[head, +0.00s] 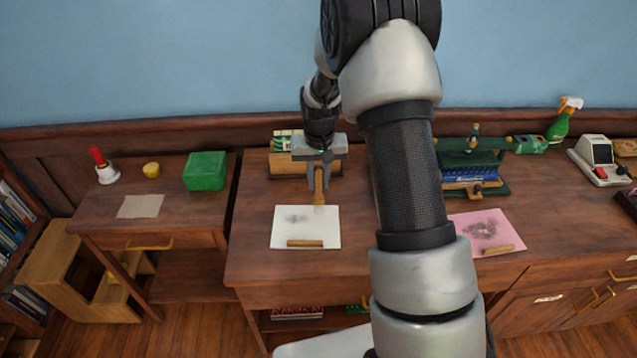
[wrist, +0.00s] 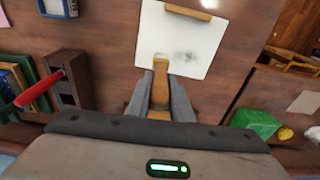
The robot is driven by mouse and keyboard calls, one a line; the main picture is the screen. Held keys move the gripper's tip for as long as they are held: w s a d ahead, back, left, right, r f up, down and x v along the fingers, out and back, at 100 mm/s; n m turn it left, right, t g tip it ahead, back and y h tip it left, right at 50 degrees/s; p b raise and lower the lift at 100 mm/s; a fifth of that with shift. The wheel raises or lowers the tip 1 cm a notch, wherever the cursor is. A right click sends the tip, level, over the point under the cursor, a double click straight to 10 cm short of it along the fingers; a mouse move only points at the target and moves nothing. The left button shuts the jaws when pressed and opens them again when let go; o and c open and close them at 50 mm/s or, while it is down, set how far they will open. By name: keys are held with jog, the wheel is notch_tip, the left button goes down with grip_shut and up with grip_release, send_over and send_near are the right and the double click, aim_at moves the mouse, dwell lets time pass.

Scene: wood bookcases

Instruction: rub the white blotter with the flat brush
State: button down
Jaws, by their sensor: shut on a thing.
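The white blotter (head: 306,225) lies flat on the middle desk, with a grey smudge near its upper left and a wooden strip along its front edge. It also shows in the wrist view (wrist: 180,48), with the smudge right of the brush tip. My gripper (head: 320,178) is shut on the flat brush (head: 319,192), which points down toward the blotter's back edge. In the wrist view the brush (wrist: 160,82) sits between the fingers and its tip overlaps the blotter's near edge. I cannot tell whether the bristles touch it.
A pink blotter (head: 482,230) with a dark smudge lies right of my arm. Behind it is a green rack with books (head: 470,172). A wooden box (head: 290,160) stands behind my gripper.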

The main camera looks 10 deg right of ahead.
aim_at(318, 167)
jog(key=shift+r+p, duration=1.1)
jog(key=shift+r, duration=1.25)
